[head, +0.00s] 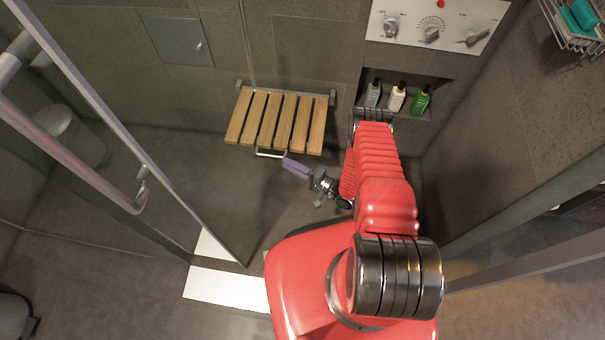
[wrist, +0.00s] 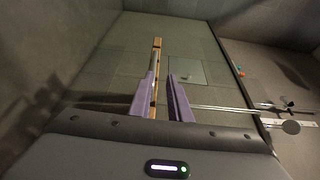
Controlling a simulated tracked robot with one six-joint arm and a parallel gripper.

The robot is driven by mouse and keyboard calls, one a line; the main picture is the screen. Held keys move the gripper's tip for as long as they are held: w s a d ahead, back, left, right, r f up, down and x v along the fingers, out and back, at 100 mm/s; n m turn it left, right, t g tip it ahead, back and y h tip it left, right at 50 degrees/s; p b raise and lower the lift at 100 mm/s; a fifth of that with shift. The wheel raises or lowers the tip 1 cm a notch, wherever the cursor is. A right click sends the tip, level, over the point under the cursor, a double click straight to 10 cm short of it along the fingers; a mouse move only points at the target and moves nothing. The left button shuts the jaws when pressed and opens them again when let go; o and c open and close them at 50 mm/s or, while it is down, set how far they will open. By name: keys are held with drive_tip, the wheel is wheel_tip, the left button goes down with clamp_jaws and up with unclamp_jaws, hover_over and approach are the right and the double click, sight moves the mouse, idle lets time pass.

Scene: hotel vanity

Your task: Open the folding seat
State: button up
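The folding seat (head: 275,121) has wooden slats and a metal wall bracket along its upper edge in the head view. A thin metal bar handle (head: 268,155) runs along its lower edge. My gripper (head: 287,161), with purple fingers, is just below and right of that edge, close to the handle's right end. In the wrist view the seat (wrist: 156,52) appears nearly edge-on as a narrow wooden strip, beyond and partly behind the left finger. The fingers (wrist: 160,85) are apart with a gap between them. I cannot tell whether they touch the handle.
A glass door with a rail handle (head: 90,165) stands at left. A niche with several bottles (head: 397,97) is right of the seat, below a control panel (head: 437,22). A wire rack (head: 572,28) hangs at upper right. Floor below the seat is clear.

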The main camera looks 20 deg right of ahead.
drive_tip(key=v, duration=0.6)
drive_tip(key=shift+s, duration=0.25)
idle(0.6)
